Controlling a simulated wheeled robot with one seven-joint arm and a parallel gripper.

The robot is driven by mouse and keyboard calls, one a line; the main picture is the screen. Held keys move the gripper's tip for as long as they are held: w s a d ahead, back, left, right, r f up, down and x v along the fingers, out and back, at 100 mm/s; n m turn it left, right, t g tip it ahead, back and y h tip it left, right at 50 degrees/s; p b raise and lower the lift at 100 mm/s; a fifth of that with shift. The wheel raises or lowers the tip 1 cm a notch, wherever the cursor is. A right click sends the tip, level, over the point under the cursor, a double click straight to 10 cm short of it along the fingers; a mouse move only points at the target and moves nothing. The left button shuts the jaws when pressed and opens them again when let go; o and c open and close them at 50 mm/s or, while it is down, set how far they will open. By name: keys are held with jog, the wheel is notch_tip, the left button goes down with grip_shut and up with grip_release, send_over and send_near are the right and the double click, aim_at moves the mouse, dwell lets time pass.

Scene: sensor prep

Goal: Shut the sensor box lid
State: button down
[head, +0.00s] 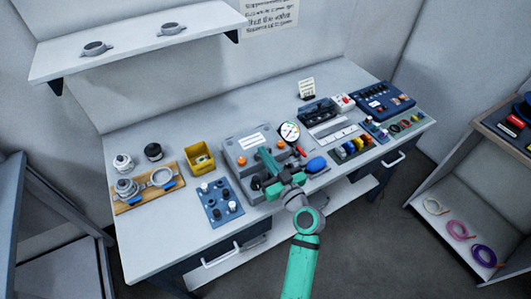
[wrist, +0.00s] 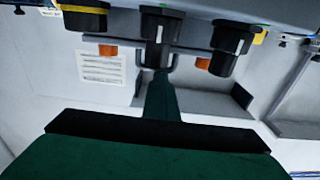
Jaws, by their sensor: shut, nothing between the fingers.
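The grey sensor box (head: 247,190) stands in the middle of the bench, with a grey panel carrying a white label (head: 250,142) and orange parts at its sides. The panel looks like the lid; its exact angle cannot be told. My gripper (head: 264,154) is shut and empty, over the box in front of the labelled panel. In the wrist view my gripper (wrist: 158,80) reaches toward a grey bar (wrist: 130,46) between black knobs (wrist: 231,36). Contact cannot be told. The label also shows there (wrist: 102,67), with orange blocks nearby. My gripper and arm hide part of the box.
Left of the box are a blue plate with knobs (head: 212,213), a yellow bin (head: 200,157) and a wooden board with metal fittings (head: 151,204). A round gauge (head: 289,131) and a blue-handled item (head: 316,164) stand close on the right. A shelf (head: 140,50) hangs above the bench.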

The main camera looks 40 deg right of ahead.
jog(key=shift+s+f, duration=0.25)
jog(key=shift+f, duration=0.85)
jog(key=shift+s, duration=0.25)
jog(key=s+a+r, duration=0.1)
jog(key=s, duration=0.8)
jog(key=shift+s+a+r, duration=0.15)
jog(key=shift+s+r, duration=0.2)
jog(key=shift+s, duration=0.05)
jog(key=shift+w, duration=0.1)
